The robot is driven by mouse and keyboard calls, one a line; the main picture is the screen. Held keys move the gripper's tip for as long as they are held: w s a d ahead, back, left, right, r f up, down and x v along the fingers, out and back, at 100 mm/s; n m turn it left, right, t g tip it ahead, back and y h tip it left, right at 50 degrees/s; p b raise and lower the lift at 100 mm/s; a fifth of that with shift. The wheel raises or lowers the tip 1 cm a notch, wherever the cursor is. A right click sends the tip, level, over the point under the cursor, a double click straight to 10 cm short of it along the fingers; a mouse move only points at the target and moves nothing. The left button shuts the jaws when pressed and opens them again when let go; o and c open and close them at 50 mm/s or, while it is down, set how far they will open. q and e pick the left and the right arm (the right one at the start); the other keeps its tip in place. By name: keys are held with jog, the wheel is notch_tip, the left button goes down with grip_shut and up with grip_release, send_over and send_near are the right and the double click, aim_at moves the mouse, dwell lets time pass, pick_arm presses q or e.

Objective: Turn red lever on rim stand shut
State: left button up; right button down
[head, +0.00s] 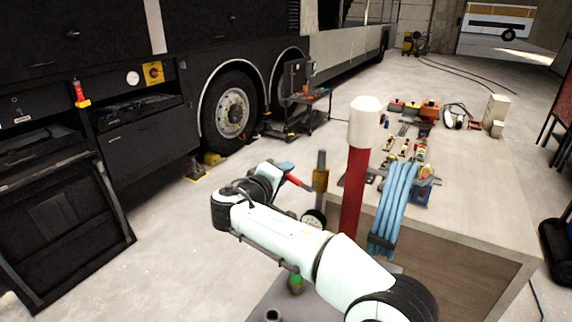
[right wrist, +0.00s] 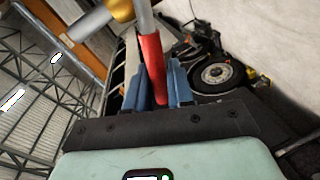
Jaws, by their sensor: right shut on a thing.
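The red lever (head: 293,180) juts out to the left from a brass valve body (head: 320,180) on an upright grey pipe (head: 321,158). My right gripper (head: 286,169) is at the lever's outer end. In the right wrist view, the red sleeve of the lever (right wrist: 151,62) runs down between the two blue fingers, and the jaws are shut on it. The lever's bare metal part leads up toward the brass body (right wrist: 120,8) and a grey pipe (right wrist: 92,23). The lower part of the stand is partly hidden behind my right arm. My left gripper is out of view.
A red post with a white cap (head: 358,165) stands close to the right of the valve. Blue hoses (head: 397,208) hang over the edge of a workbench (head: 480,200) with several tools. A parked coach (head: 170,60) is at the left. The floor between is mostly clear.

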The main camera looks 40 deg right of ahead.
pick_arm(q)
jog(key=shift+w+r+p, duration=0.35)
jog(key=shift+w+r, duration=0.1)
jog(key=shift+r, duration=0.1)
pick_arm(e)
jog(key=shift+w+a+f+n+g, duration=0.15)
jog(key=shift+f+n+g, duration=0.35)
jog(key=shift+f+n, duration=0.9)
jog(key=c, duration=1.1)
grip_release()
jog(key=shift+r, duration=0.1)
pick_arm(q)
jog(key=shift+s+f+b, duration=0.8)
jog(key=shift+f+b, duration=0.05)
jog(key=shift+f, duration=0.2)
pick_arm(e)
jog(key=v, duration=1.3)
jog(key=shift+a, duration=0.2)
